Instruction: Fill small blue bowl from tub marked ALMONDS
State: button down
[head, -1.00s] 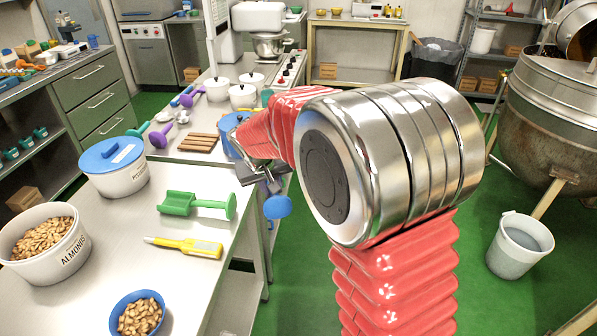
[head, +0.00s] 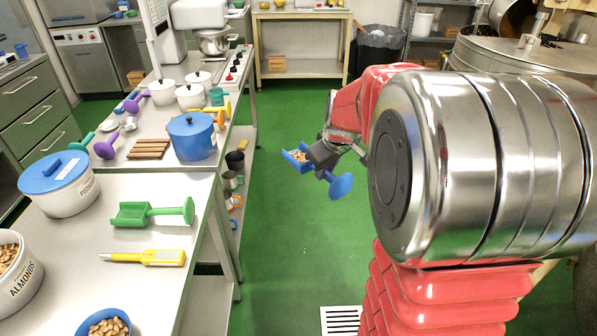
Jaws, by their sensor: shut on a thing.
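The white tub marked ALMONDS (head: 22,290) stands on the near table, cut off by the left edge, with nuts inside. The small blue bowl (head: 82,330) is at the bottom edge, partly cut off, and holds nuts. My gripper (head: 324,158) is shut on a blue scoop (head: 341,187) with a round disc at its handle end. The scoop's tray holds some nuts. Gripper and scoop are out over the green floor, right of the tables and away from the bowl and tub.
A green scoop (head: 150,214), a yellow tool (head: 142,257) and a blue-lidded tub (head: 68,193) lie or stand on the near table. A blue pot (head: 193,140) is on the table behind. A large kettle (head: 525,58) stands at the right. The floor between is clear.

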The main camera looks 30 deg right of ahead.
jog(key=s+d+r+n+y, duration=0.1)
jog(key=s+d+r+n, duration=0.2)
jog(key=s+d+r, duration=0.2)
jog(key=s+d+r+n+y, duration=0.1)
jog(key=s+d+r+n, duration=0.2)
jog(key=s+d, duration=0.8)
jog(key=s+r, duration=0.2)
jog(key=s, duration=0.2)
jog(key=shift+s+d+y, duration=0.25)
jog(key=shift+s+y, duration=0.05)
jog(key=shift+s, duration=0.1)
jog(key=shift+s, duration=0.1)
